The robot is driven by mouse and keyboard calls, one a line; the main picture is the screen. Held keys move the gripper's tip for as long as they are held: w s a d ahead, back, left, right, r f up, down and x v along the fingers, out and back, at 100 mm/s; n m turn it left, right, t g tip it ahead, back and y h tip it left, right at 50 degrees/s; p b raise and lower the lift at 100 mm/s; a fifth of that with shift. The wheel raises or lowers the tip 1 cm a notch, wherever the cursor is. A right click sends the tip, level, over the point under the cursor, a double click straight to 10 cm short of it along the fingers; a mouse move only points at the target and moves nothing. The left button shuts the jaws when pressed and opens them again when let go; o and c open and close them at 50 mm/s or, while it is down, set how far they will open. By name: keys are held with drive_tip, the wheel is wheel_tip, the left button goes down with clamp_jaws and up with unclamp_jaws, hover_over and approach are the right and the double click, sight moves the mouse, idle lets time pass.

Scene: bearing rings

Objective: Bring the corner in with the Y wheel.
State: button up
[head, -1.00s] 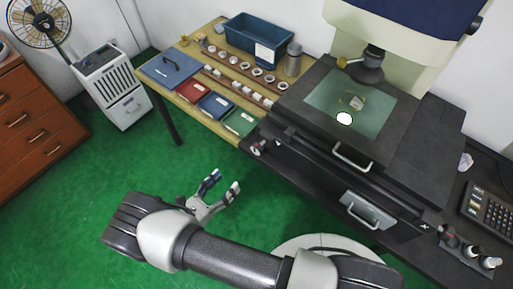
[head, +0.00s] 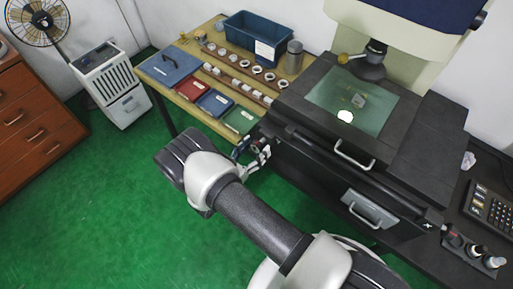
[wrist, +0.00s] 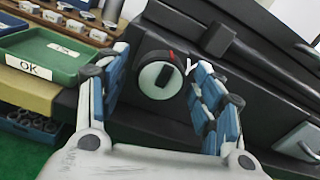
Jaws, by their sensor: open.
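The Y wheel (wrist: 160,84) is a dark round knob with a pale face, a dark slot and a red mark, on the front of the black machine. A white letter Y is beside it. My gripper (wrist: 165,85) is open, its blue-padded fingers on either side of the wheel in the wrist view; I cannot tell whether they touch it. In the head view my gripper (head: 257,156) is at the machine's left front corner and mostly hides the wheel. A small grey metal part (head: 358,100) sits on the green glass stage (head: 382,112), beside a bright white spot of light.
A wooden table left of the machine holds a green OK tray (head: 240,119), blue and red trays, a row of rings and a blue bin (head: 258,36). Handles (head: 354,157) jut from the machine's front. Green floor is free at left.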

drive_tip(key=shift+w+d, duration=0.3)
drive_tip(key=shift+w, duration=0.05)
drive_tip(key=shift+c, duration=0.2)
drive_tip(key=c, duration=1)
drive_tip(key=shift+m+b, duration=0.35)
drive_tip(key=shift+m, duration=0.25)
drive_tip(key=shift+c, duration=0.2)
drive_tip(key=o, duration=1.1)
drive_tip(key=v, duration=1.2)
drive_tip(key=shift+a, duration=0.1)
